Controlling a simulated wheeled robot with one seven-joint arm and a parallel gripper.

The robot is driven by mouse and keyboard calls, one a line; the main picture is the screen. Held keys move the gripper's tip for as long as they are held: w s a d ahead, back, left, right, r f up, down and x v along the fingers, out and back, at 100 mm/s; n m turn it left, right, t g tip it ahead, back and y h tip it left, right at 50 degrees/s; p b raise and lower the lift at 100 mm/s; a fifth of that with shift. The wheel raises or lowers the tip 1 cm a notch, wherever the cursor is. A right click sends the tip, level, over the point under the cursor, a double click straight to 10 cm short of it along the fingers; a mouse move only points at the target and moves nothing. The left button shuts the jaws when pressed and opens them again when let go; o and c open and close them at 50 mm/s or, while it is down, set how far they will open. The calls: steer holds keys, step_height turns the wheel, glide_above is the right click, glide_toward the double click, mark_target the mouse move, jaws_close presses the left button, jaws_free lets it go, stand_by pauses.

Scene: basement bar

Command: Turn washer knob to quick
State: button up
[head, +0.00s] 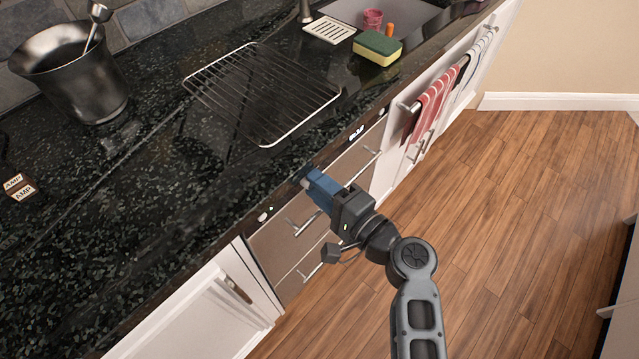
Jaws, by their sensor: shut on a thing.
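My gripper (309,181), with blue fingers, is at the control strip of the steel-fronted appliance (283,245) under the dark counter. Its fingers are shut at the front panel, on what seems to be the washer knob. The fingers and the counter edge hide the knob, so its pointer and the setting marks cannot be read. Small white-lit marks (265,215) show on the panel left of the gripper, and more (356,133) show to its right. Bar handles (303,226) stick out from the front below the gripper.
The counter overhang (215,235) runs close above the fingers. On the counter are a wire rack (262,92), a metal bucket (72,78), a sponge (377,47) and a small box (18,187). Striped towels (433,100) hang on the right. The wood floor (510,200) is clear.

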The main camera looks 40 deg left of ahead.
steer(key=shift+f+m, duration=0.1)
steer(key=shift+m, duration=0.2)
steer(key=o, duration=0.8)
steer(key=shift+c, duration=0.2)
steer(key=s+d, duration=0.1)
steer(key=d, duration=0.6)
steer(key=shift+d+r+b, duration=0.3)
steer(key=shift+d+b, duration=0.05)
steer(key=shift+b, duration=0.05)
